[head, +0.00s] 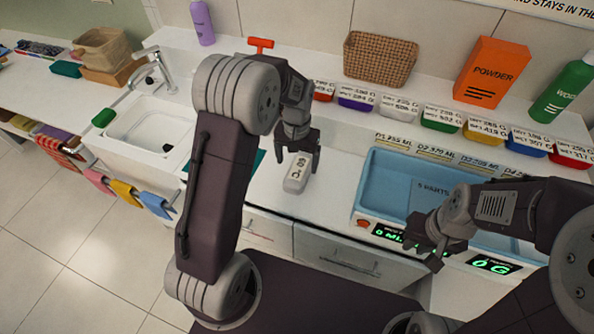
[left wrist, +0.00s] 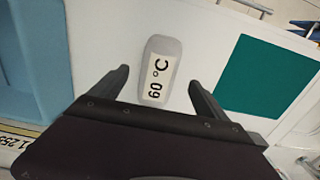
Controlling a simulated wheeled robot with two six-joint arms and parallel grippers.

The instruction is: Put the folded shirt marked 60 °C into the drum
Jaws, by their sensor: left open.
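The folded shirt (head: 297,173) is a small pale grey bundle with a white label. It lies on the white counter between the sink and the blue tub. In the left wrist view the shirt (left wrist: 169,47) shows its label reading 60 °C. My left gripper (head: 298,156) is open just above the shirt's far end; in the wrist view its fingers (left wrist: 158,80) stand either side of the label end, apart from it. A blue open tub (head: 385,190) with green displays is on the right; I cannot tell whether it is the drum. My right gripper (head: 424,252) is over the tub's front edge.
A teal mat (left wrist: 262,75) lies beside the shirt. The sink (head: 150,125) is on the left. Several labelled small bins (head: 400,107), a wicker basket (head: 380,58), an orange powder box (head: 490,72) and a green bottle (head: 565,92) line the back.

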